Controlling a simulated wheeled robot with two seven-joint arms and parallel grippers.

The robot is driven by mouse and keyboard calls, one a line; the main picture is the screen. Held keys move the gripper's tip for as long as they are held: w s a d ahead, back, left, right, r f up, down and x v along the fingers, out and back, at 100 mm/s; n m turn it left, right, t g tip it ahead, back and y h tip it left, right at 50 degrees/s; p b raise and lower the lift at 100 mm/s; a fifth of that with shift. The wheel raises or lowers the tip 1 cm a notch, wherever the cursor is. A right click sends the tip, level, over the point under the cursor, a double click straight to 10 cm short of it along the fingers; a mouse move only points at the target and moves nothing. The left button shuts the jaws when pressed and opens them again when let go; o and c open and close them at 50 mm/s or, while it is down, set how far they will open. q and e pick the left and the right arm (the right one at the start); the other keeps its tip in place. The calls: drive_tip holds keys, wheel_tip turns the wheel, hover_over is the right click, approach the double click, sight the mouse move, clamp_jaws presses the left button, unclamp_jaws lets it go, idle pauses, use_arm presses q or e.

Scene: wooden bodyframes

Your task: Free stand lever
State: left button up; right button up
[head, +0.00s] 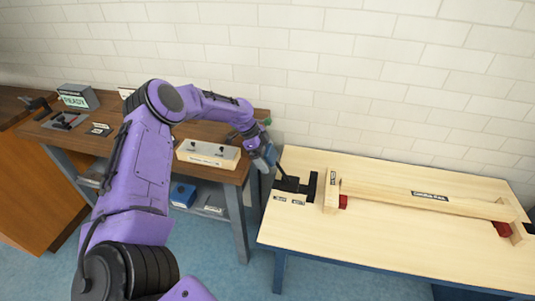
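A black stand (293,187) sits at the left end of the pale wooden table (345,247). A thin dark lever (281,173) slants up from it to the left. My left gripper (270,163) is at the upper end of this lever, close to it or touching it. The fingers are too small to tell whether they are shut on it. My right gripper is not in view.
A long wooden beam (430,200) with end boards and red blocks lies on the pale table beside the stand. A brown bench (115,145) on the left holds a switch box (207,154) and a "READY" display (76,97). The pale table's front is clear.

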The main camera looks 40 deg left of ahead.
use_arm(q)
drive_tip(key=shift+w+r, duration=0.1)
drive_tip(key=shift+w, duration=0.1)
drive_tip(key=shift+a+r, duration=0.1)
drive_tip(key=shift+r, duration=0.2)
drive_tip(key=v, duration=1)
drive_tip(key=shift+s+f, duration=0.15)
drive_tip(key=shift+a, duration=0.1)
